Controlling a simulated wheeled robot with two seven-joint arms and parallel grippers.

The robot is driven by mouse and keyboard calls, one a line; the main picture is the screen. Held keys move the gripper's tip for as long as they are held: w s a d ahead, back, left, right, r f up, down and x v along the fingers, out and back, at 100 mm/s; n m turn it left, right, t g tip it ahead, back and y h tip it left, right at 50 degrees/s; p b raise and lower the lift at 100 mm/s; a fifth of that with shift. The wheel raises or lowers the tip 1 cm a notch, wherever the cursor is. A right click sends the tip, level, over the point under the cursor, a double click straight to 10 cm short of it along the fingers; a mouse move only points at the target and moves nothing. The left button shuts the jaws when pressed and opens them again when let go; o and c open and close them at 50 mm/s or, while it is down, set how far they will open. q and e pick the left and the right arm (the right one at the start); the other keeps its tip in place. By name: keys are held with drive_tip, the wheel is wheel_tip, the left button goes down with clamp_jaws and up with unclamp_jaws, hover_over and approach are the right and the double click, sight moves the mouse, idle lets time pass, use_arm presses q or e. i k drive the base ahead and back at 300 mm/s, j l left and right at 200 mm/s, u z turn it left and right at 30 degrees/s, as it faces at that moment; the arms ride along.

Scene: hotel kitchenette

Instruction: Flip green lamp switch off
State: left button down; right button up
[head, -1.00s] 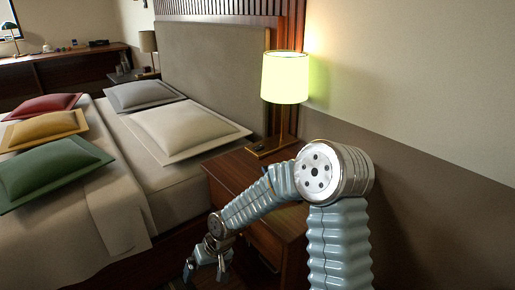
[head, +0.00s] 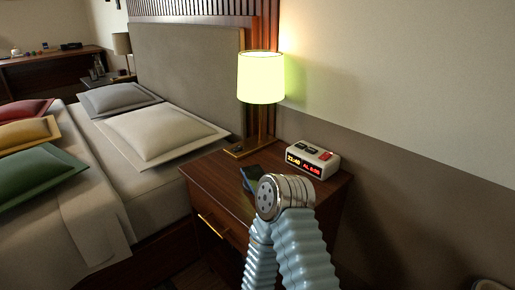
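The lamp (head: 261,78) has a glowing yellow-green shade and is lit. It stands on a brass stem and flat base (head: 250,146) at the back of the wooden nightstand (head: 200,177). A small dark spot on the left part of the base may be the switch (head: 238,150), but it is too small to be sure. My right arm rises from the bottom, its elbow in front of the nightstand.
A white alarm clock (head: 313,160) with a lit display stands right of the lamp. A dark flat object (head: 251,178) lies in front of the lamp, partly behind my elbow. The bed (head: 100,213) with pillows is at left; the wall is at right.

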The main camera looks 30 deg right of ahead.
sight(238, 147)
drive_tip(key=l+z, duration=0.1)
drive_tip(key=z, duration=0.3)
drive_tip(key=l+z, duration=0.1)
drive_tip(key=z, duration=0.3)
drive_tip(key=i+z, duration=0.1)
drive_tip(key=z, duration=0.3)
drive_tip(key=l+z, duration=0.15)
drive_tip(key=z, duration=0.25)
drive_tip(key=i+l+u, duration=0.1)
drive_tip(key=u, duration=0.4)
drive_tip(key=i+l+u, duration=0.15)
drive_tip(key=u, duration=0.3)
